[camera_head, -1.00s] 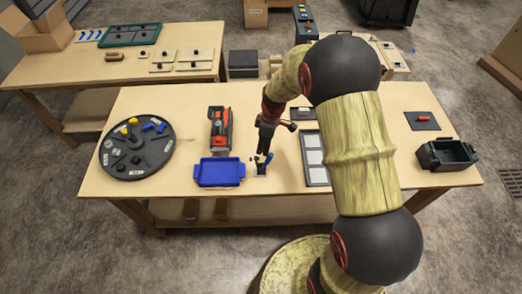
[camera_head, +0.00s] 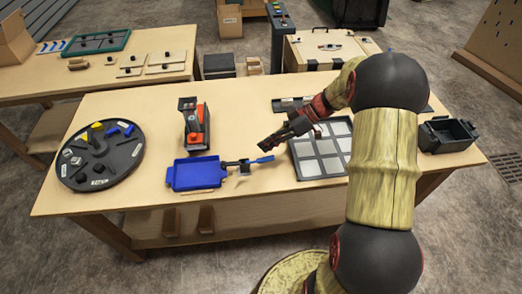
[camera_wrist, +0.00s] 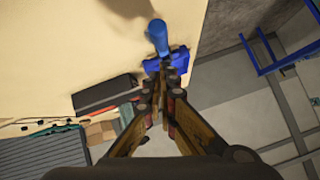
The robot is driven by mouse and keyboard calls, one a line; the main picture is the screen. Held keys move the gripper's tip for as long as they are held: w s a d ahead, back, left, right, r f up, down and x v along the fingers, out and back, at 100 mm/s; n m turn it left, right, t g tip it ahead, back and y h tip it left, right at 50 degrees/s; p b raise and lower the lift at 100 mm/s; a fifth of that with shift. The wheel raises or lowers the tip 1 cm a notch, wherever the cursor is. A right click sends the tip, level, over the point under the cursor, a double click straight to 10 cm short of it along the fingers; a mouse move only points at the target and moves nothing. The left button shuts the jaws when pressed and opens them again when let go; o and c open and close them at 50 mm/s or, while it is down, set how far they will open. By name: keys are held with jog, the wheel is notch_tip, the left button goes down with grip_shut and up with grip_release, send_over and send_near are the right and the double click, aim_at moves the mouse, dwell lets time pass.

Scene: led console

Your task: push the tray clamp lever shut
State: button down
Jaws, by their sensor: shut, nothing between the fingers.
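The blue tray (camera_head: 192,174) lies near the front edge of the table. A small dark clamp (camera_head: 243,168) is at its right side.
A black and orange device (camera_head: 194,125) stands behind the tray. A round black board (camera_head: 100,155) is at the left. A framed panel of grey squares (camera_head: 322,150) lies under my arm, and a black open box (camera_head: 447,134) is at the right. Bare tabletop lies around the clamp.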

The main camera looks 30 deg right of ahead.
jog(key=f+b, duration=0.1)
jog(key=d+f+y+b, duration=0.1)
jog(key=b, duration=0.1)
jog(key=shift+s+d+y, duration=0.25)
jog(key=shift+d+y, duration=0.05)
jog(key=shift+d+f, duration=0.1)
dwell(0.5)
jog(key=d+r+p, duration=0.2)
jog(key=d+r, duration=0.5)
jog(key=d, duration=0.1)
jog(key=shift+s+d+r+p, duration=0.3)
jog(key=shift+s+d+r, duration=0.05)
jog(key=shift+s, duration=0.05)
